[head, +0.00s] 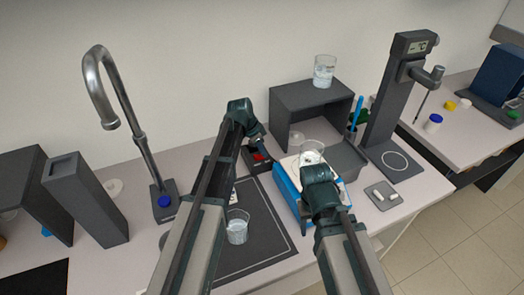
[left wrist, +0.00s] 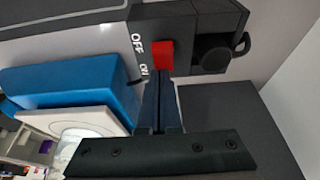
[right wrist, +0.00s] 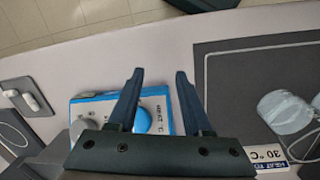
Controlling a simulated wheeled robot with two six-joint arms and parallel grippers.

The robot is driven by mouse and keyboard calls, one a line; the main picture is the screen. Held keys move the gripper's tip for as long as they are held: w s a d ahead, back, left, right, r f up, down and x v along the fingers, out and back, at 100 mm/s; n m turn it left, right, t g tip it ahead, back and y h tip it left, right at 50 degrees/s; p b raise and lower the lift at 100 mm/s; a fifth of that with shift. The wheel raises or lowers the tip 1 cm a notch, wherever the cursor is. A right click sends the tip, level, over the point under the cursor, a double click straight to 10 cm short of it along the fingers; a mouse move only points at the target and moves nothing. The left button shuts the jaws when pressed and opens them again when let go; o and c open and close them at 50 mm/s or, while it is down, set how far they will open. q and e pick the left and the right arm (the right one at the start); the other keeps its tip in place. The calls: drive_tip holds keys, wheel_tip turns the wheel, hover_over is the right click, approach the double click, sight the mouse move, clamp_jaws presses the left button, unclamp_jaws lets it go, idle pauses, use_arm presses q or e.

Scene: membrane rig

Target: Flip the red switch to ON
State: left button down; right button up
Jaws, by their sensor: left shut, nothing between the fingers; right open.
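The red switch (head: 259,156) is on a small black box (head: 250,163) at the back of the bench. In the left wrist view the red switch (left wrist: 162,57) stands beside the white OFF and ON labels; I cannot tell surely which way it is set. My left gripper (head: 262,143) is shut and empty, just by the switch. In the left wrist view its fingertips (left wrist: 159,78) are at the switch's ON-side end; whether they touch is unclear. My right gripper (right wrist: 160,72) is open and empty above the blue stirrer (right wrist: 155,112); its fingers are mostly hidden in the head view.
A beaker (head: 311,150) stands on the blue stirrer (head: 287,188). Another beaker (head: 238,230) stands on the dark mat (head: 265,235). A grey shelf (head: 300,94) with a beaker on top (head: 324,70) is behind. A tap (head: 140,135) stands at left.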

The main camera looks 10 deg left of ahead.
sight(258, 157)
use_arm(q)
drive_tip(key=shift+s+a, duration=0.1)
drive_tip(key=shift+s+a+r, duration=0.1)
drive_tip(key=shift+s+a, duration=0.25)
drive_tip(key=shift+a, duration=0.2)
use_arm(e)
drive_tip(key=shift+r, duration=0.15)
use_arm(q)
drive_tip(key=shift+r, duration=0.15)
use_arm(e)
drive_tip(key=shift+r, duration=0.1)
